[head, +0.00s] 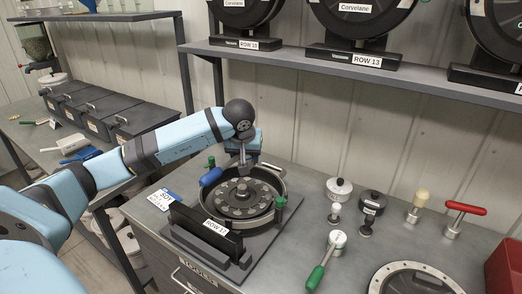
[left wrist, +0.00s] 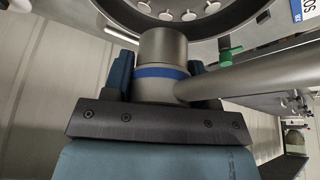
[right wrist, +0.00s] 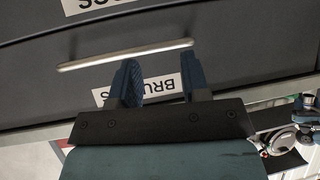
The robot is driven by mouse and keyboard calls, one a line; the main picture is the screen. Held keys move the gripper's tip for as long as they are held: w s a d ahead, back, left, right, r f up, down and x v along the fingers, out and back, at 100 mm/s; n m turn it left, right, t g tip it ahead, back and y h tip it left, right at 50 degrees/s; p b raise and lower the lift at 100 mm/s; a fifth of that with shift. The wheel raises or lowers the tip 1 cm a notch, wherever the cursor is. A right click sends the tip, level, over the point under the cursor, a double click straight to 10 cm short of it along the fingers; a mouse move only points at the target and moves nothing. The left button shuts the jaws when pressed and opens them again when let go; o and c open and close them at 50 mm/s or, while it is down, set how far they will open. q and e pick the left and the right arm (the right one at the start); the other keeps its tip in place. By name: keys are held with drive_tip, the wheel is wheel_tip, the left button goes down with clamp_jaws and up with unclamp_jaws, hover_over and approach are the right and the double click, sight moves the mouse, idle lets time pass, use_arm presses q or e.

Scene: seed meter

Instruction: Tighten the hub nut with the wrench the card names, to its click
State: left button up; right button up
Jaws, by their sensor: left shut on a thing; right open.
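My left gripper (head: 243,148) is shut on the grey round head of a wrench with a blue band (left wrist: 160,72). The wrench's arm runs to the right in the left wrist view, and its blue grip (head: 210,177) shows in the head view. The wrench is over the seed meter (head: 268,211). The hub nut (head: 242,188) is at the middle of the plate; I cannot tell whether the wrench touches it. My right gripper (right wrist: 160,85) is open and empty by a drawer handle (right wrist: 125,54).
A wrench with a green grip (head: 316,279), white (head: 339,188) and black (head: 373,199) knobbed tools, a cream-knobbed tool (head: 421,201) and a red T-handle (head: 466,208) are to the right. A ROW 11 stand (head: 207,236) is before the meter. A shelf (head: 400,75) runs behind.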

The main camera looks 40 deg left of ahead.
use_arm(q)
drive_tip(key=shift+s+a, duration=0.15)
drive_tip(key=shift+a, duration=0.55)
drive_tip(key=shift+f, duration=0.1)
drive_tip(key=shift+s+f+b, duration=0.1)
drive_tip(key=shift+f+b, duration=0.4)
drive_tip(key=shift+f, duration=0.25)
wheel_tip(320, 180, down, 2)
drive_tip(key=shift+f+b, duration=0.2)
drive_tip(key=shift+b, duration=0.45)
drive_tip(key=shift+f+b, duration=0.9)
drive_tip(key=shift+f, duration=0.5)
